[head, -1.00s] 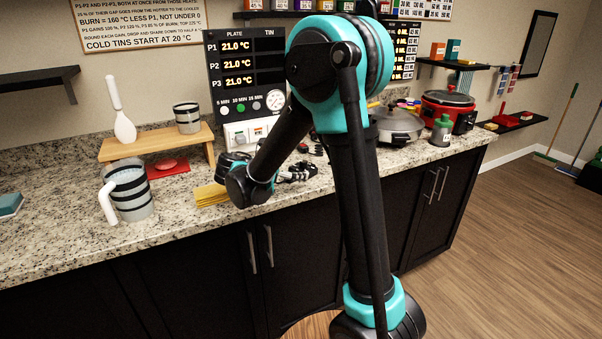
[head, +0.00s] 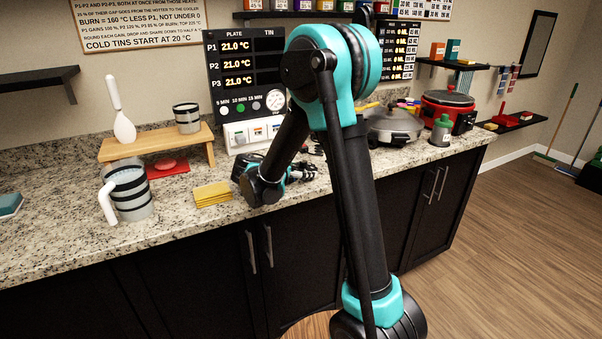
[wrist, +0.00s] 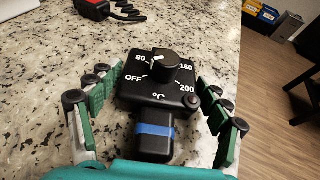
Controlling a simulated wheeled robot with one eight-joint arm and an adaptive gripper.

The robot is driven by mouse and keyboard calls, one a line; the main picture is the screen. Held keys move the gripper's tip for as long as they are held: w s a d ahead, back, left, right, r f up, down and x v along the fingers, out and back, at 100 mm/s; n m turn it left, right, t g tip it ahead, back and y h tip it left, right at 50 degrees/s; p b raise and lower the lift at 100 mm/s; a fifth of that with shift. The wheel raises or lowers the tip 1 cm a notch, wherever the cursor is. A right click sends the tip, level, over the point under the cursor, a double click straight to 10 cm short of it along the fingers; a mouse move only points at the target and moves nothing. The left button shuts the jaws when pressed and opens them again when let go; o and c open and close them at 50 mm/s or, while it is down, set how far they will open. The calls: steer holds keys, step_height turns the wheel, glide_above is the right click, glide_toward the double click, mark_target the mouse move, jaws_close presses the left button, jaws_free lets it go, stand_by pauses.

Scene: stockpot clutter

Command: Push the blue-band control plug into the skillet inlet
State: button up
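The blue-band control plug (wrist: 155,100) is a black box with a dial marked OFF, 80, 160 and 200. Its blue band (wrist: 154,129) crosses the narrower part nearest my palm. In the wrist view it lies on the granite counter between my gripper's (wrist: 152,92) spread fingers. The fingers are open, with a clear gap on the left and a smaller one on the right. In the head view my gripper (head: 301,172) is low over the counter, and I cannot make out the plug there. The lidded skillet (head: 393,126) stands farther right; its inlet is not discernible.
A second black device with a red part (wrist: 95,8) and coiled cord lies beyond the plug. A yellow pad (head: 213,194), a striped jug (head: 130,195) and a wooden riser (head: 150,148) are left. A red cooker (head: 448,108) and a grey-green bottle (head: 441,131) stand right.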

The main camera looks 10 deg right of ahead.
steer(key=c, duration=0.9)
steer(key=shift+o, duration=0.2)
